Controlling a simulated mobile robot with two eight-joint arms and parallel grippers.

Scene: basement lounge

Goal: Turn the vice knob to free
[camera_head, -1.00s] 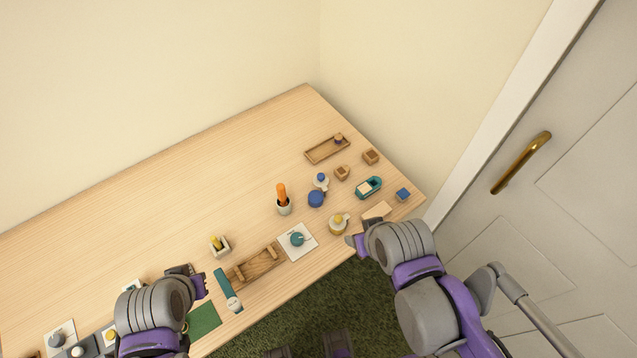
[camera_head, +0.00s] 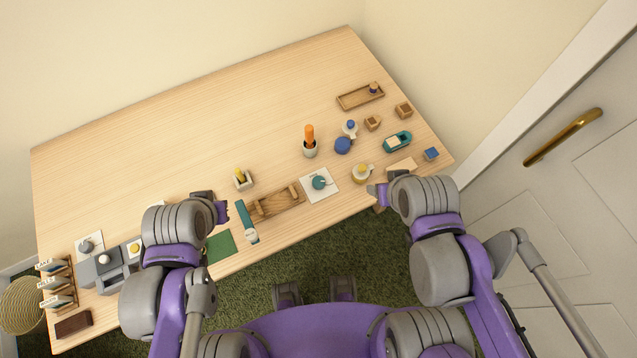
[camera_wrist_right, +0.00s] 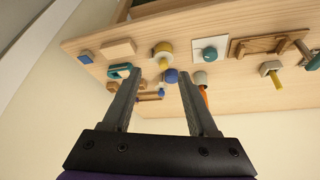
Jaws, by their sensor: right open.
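A teal round knob (camera_head: 319,182) with a small pointer sits on a white square plate (camera_head: 331,194) near the table's front edge; it also shows in the right wrist view (camera_wrist_right: 210,53). A grey knob (camera_head: 86,246) sits on another white plate at the left end. The markings are too small to read, so I cannot tell which is the vice knob. My right gripper (camera_head: 377,192) is to the right of the teal knob, apart from it. In the right wrist view my right gripper (camera_wrist_right: 154,80) is open and empty. My left gripper (camera_head: 222,210) is left of the teal knob, its jaw opening unclear.
A wooden rack (camera_head: 276,203), a teal-handled tool (camera_head: 246,220) and a yellow-topped jar (camera_head: 362,173) stand near the teal knob. A cup with an orange handle (camera_head: 309,142) is behind it. Grey blocks (camera_head: 98,270) crowd the left end. The table's back is clear.

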